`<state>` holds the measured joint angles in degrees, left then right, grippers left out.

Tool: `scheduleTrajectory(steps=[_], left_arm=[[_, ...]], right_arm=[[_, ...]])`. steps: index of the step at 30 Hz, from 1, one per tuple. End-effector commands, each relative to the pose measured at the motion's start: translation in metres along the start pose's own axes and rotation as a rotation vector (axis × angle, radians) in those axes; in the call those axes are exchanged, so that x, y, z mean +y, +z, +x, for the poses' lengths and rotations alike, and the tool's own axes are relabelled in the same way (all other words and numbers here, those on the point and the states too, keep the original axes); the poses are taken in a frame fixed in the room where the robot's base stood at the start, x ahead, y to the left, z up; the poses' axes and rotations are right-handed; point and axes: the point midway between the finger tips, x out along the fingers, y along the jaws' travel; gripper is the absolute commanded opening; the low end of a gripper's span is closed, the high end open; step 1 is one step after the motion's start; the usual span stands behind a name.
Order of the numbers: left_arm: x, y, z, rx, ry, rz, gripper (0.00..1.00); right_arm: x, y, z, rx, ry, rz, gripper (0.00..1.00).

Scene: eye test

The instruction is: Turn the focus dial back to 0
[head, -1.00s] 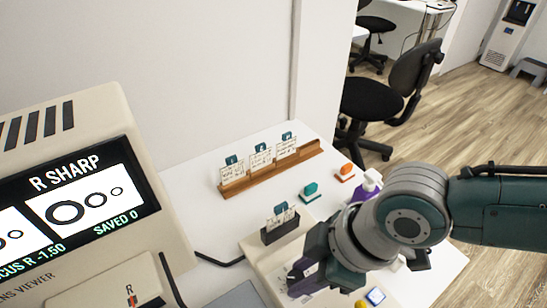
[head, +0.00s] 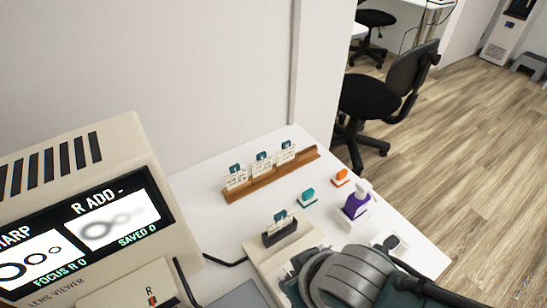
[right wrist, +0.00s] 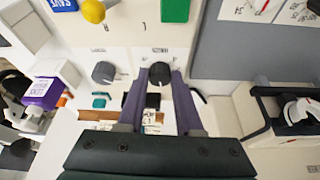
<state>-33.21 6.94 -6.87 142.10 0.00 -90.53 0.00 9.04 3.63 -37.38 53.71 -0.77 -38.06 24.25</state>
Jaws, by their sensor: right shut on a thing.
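The lens viewer (head: 165,225) stands at the left in the head view. Its screen (head: 85,235) reads "FOCUS R 0" and "SAVED 0"; the right panel reads "R ADD -" over blurred rings, and the left panel reads "SHARP" over crisp rings. In the right wrist view my right gripper (right wrist: 160,82) has its purple fingers closed on either side of a dark dial (right wrist: 160,69), taken as the focus dial; its label is too small to read. A second dark dial (right wrist: 103,72) sits to its left, untouched. In the head view my arm hides the dials. My left gripper is out of view.
A yellow ball knob (right wrist: 93,11), green block (right wrist: 175,10) and blue save button (right wrist: 63,4) lie close by. A card rack (head: 270,177), small card holder (head: 281,233), teal and orange stamps and a purple bottle (head: 356,204) stand on the white table.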

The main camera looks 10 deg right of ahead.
Motion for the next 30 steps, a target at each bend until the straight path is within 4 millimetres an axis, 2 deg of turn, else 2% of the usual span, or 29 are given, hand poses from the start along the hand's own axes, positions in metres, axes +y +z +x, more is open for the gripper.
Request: scheduleTrajectory(steps=[9,23,24,30], left_arm=[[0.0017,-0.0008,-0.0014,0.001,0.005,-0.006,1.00],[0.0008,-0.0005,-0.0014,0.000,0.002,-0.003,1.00],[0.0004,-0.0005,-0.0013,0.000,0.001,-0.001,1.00],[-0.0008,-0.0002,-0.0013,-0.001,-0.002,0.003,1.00]], right_arm=[[-0.0016,-0.0001,0.0000,0.000,0.035,0.088,0.00],[-0.0009,-0.0006,0.0002,0.002,0.041,0.098,0.00],[-0.0008,-0.0006,0.0002,0.002,0.041,0.098,0.36],[-0.0008,-0.0006,0.0002,0.001,0.041,0.097,0.59]])
